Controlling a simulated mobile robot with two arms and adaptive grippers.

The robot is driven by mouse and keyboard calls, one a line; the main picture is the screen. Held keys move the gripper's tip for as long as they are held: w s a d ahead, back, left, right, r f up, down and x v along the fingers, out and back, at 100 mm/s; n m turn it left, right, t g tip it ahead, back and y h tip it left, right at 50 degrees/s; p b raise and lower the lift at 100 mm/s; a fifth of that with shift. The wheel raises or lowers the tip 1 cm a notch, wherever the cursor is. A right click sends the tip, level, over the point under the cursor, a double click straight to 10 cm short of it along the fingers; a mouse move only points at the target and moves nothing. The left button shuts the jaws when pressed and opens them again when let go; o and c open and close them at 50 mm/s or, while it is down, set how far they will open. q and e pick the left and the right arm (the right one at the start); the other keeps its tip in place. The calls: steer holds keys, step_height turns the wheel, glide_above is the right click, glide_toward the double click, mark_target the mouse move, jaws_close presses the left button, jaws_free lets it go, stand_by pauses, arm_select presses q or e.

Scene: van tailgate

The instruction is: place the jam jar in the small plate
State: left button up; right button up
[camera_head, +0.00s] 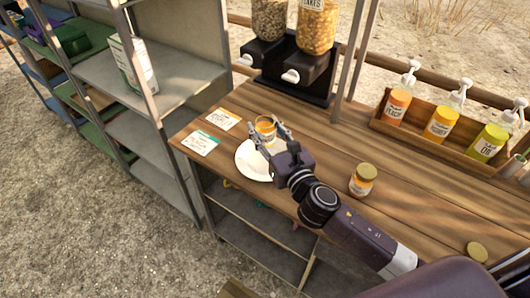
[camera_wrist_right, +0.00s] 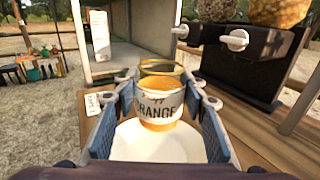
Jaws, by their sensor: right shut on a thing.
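The jam jar (camera_head: 265,127) is a small glass with orange contents and a white label reading "ORANGE". It is upright between the fingers of my right gripper (camera_head: 267,134), which is shut on it. In the right wrist view the jar (camera_wrist_right: 160,100) sits between the two blue-grey finger pads, its top rim showing. The small white plate (camera_head: 245,168) lies on the wooden counter, partly hidden by my gripper. In the right wrist view the plate (camera_wrist_right: 130,148) shows below the jar. I cannot tell whether the jar touches it. My left gripper is not in view.
Two cards (camera_head: 201,143) lie left of the plate. A second jar (camera_head: 362,180) with a gold lid stands to the right, and a round lid (camera_head: 477,252) lies farther right. Cereal dispensers (camera_head: 290,75) and a bottle rack (camera_head: 432,142) stand behind. A metal shelf (camera_head: 180,75) is at left.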

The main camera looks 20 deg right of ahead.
mark_target(270, 145)
step_height(270, 145, down, 4)
steer(key=shift+r+b, duration=0.2)
steer(key=shift+b, duration=0.25)
steer(key=shift+f+b, duration=0.85)
steer(key=shift+f, duration=1.25)
steer(key=o, duration=1)
steer(key=shift+f, duration=0.2)
steer(key=shift+c, duration=0.2)
steer(key=o, duration=0.5)
